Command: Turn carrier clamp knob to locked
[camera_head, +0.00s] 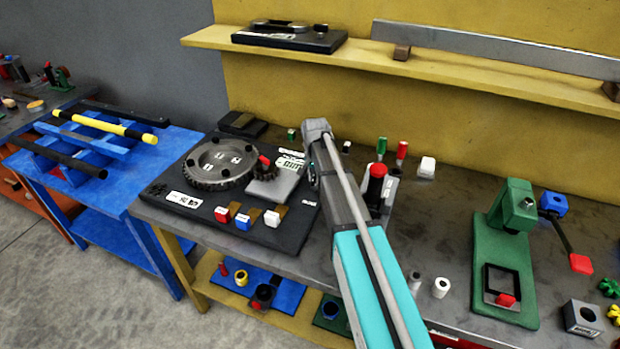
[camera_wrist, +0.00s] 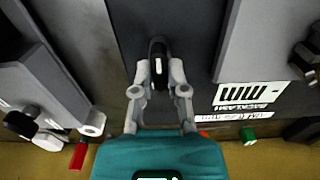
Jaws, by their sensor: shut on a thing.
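A black knob (camera_wrist: 157,48) with a small white mark stands between the fingertips of my gripper (camera_wrist: 159,74) in the wrist view. The two grey fingers are closed on its sides. It sits over the dark base plate (camera_wrist: 185,25); I take it for the carrier clamp knob. In the head view my arm hides the knob and the fingertips. The dark base plate (camera_head: 245,236) there carries a round toothed carrier (camera_head: 218,163) and a grey block (camera_head: 272,188) with a red knob (camera_head: 264,162). No locked mark can be read.
A grey fixture with a red-topped black post (camera_head: 376,180) stands close right of my arm; part of it shows in the wrist view (camera_wrist: 35,85). A green press (camera_head: 505,245) stands farther right. Red, blue and white blocks line the plate's front. A yellow shelf (camera_head: 370,60) hangs behind.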

